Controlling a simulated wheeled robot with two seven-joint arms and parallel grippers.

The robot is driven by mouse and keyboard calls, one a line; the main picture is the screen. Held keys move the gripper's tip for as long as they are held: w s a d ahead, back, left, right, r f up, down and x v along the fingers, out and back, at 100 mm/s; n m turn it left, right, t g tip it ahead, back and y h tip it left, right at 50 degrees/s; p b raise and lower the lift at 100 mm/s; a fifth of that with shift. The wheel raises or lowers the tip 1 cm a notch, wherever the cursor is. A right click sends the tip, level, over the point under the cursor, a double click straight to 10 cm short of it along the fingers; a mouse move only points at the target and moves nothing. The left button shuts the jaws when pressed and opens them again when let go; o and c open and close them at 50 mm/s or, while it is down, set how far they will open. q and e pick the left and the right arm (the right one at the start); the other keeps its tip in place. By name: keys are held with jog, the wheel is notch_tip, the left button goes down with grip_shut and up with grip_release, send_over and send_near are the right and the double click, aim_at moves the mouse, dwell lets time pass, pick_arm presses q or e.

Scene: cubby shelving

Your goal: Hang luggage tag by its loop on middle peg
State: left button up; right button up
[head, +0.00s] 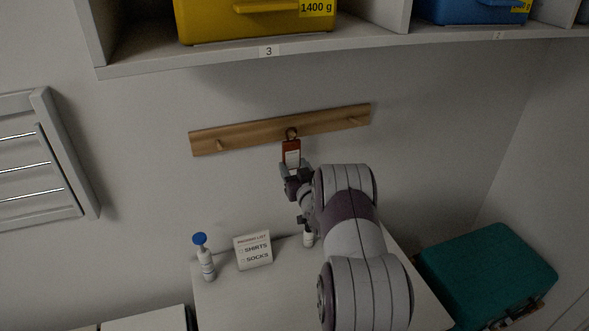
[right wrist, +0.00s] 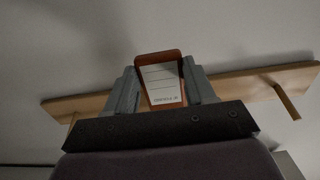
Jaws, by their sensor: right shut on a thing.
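The luggage tag (head: 291,152) is a reddish-brown holder with a white label and a dark loop at its top. My right gripper (head: 293,171) is shut on the tag's lower part and holds it upright. In the right wrist view, the tag (right wrist: 161,80) stands between the two grey fingers (right wrist: 162,92). The wooden peg rail (head: 250,131) is on the wall behind it. The loop (head: 291,133) shows in front of the rail's middle; I cannot tell whether it is around the middle peg, which is hidden. My left gripper is out of view.
The left peg (head: 220,145) and right peg (head: 352,120) are bare. A shelf (head: 230,58) with a yellow bin (head: 250,22) overhangs above. Below, a white table (head: 235,300) holds a blue-capped bottle (head: 205,262), a packing-list sign (head: 253,251) and a small white bottle (head: 308,238). A teal case (head: 490,270) is at right.

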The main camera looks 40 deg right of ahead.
jog(key=o, duration=1.1)
jog(key=shift+s, duration=0.3)
jog(key=b+v, duration=0.4)
jog(key=v, duration=0.8)
jog(key=shift+b, duration=0.4)
